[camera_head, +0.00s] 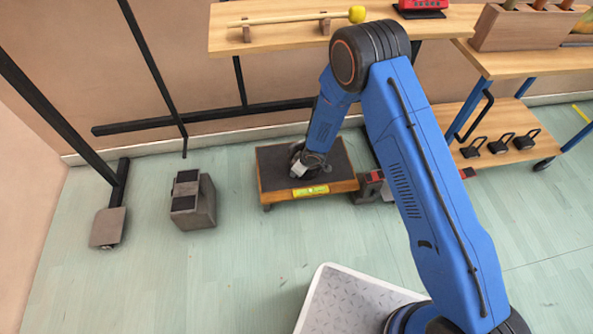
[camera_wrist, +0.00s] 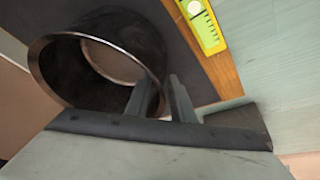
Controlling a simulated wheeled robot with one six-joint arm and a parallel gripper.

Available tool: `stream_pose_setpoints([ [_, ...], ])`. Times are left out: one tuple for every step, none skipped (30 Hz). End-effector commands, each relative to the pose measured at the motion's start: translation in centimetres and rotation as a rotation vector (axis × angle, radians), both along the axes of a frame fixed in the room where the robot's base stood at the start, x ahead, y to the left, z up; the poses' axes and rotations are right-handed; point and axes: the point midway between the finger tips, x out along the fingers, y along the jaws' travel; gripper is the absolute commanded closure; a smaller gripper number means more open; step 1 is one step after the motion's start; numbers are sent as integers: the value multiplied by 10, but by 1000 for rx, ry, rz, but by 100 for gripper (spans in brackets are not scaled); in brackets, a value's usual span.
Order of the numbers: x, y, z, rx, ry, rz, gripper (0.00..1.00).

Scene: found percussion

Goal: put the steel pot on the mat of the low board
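The steel pot (camera_wrist: 62,72) is a dark, open metal cylinder, large in the wrist view with its rim facing the camera. It is over the dark mat (camera_head: 275,168) of the low board (camera_head: 330,188) and seems to rest there, though its underside is hidden. In the head view my gripper (camera_head: 304,168) is down at the mat and partly covers the pot. In the wrist view my gripper (camera_wrist: 160,80) has one finger inside the rim and one outside, with a visible gap between them around the wall.
A yellow-green label (camera_head: 310,190) is on the board's front edge. A grey block with dark pads (camera_head: 194,205) stands to the left. A pale tray (camera_head: 350,300) is on the floor in front. A shelf (camera_head: 285,35) with a mallet is behind; open floor lies between.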

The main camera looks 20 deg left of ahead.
Motion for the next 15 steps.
stream_pose_setpoints([
  [0, 0, 0, 0, 0, 0, 78],
  [0, 0, 0, 0, 0, 0, 78],
  [0, 0, 1, 0, 0, 0, 78],
  [0, 0, 2, 0, 0, 0, 78],
  [0, 0, 3, 1, -1, 1, 78],
  [0, -1, 5, 1, -1, 1, 78],
  [-1, -2, 7, 1, -1, 1, 78],
  [-1, -3, 10, 0, 0, 1, 78],
  [-1, -4, 14, 1, 0, 0, 78],
  [-2, -6, 18, 1, -1, 0, 78],
  [-2, -7, 23, 1, -1, 0, 78],
  [-3, -9, 28, 1, -1, 1, 78],
  [-4, -11, 33, 2, -1, 0, 78],
  [-5, -13, 38, 2, -1, 0, 78],
  [-6, -16, 44, 1, -1, 1, 78],
])
